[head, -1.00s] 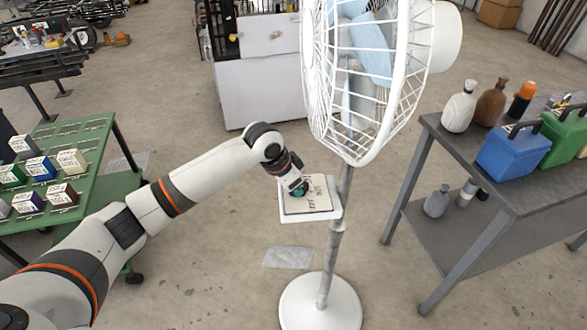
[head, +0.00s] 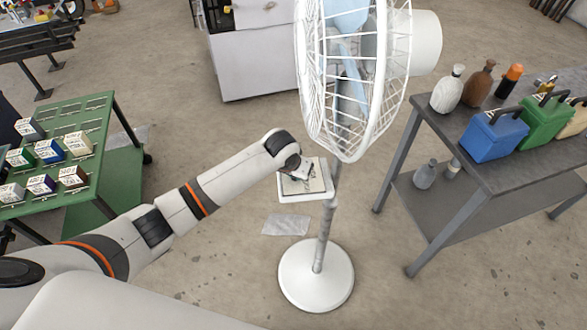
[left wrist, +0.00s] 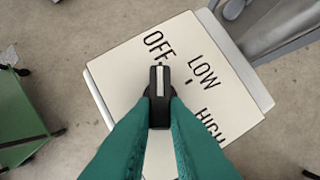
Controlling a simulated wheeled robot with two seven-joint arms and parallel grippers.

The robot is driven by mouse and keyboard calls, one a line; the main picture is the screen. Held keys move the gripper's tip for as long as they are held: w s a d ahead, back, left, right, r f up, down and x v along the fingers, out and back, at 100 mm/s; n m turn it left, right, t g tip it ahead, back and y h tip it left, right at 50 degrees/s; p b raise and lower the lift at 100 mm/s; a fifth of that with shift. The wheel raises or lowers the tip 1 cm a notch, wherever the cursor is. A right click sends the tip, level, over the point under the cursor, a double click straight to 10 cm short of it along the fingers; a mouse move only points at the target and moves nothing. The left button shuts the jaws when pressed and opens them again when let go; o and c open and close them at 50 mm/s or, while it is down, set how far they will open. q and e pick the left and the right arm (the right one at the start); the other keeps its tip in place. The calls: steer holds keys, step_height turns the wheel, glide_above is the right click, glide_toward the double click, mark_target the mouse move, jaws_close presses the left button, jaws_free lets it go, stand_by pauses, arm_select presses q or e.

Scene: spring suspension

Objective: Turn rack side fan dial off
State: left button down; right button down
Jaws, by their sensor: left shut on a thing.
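The white fan (head: 345,95) stands on a pole, with a pale control panel (head: 318,186) fixed to it. In the left wrist view the panel (left wrist: 118,75) reads OFF, LOW and HIGH. A black dial (left wrist: 159,112) with a white pointer line sits on it; the pointer aims at the OFF label. My left gripper's teal fingers (left wrist: 160,118) are shut on the dial from both sides, hiding the panel's lower part. In the head view my left gripper (head: 300,172) is at the panel and its fingertips are hard to make out. My right gripper is out of view.
A green rack (head: 85,125) with small coloured boxes stands at left. A grey table (head: 455,165) with bottles and blue and green cases stands at right. A white cabinet (head: 255,65) is behind the fan. The fan's round base (head: 316,285) rests on open floor.

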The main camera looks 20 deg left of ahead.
arm_select(q)
steer(key=shift+w, duration=0.1)
steer(key=c, duration=1.4)
jaws_free()
steer(key=shift+c, duration=0.2)
steer(key=b+v, duration=0.2)
steer(key=v, duration=1)
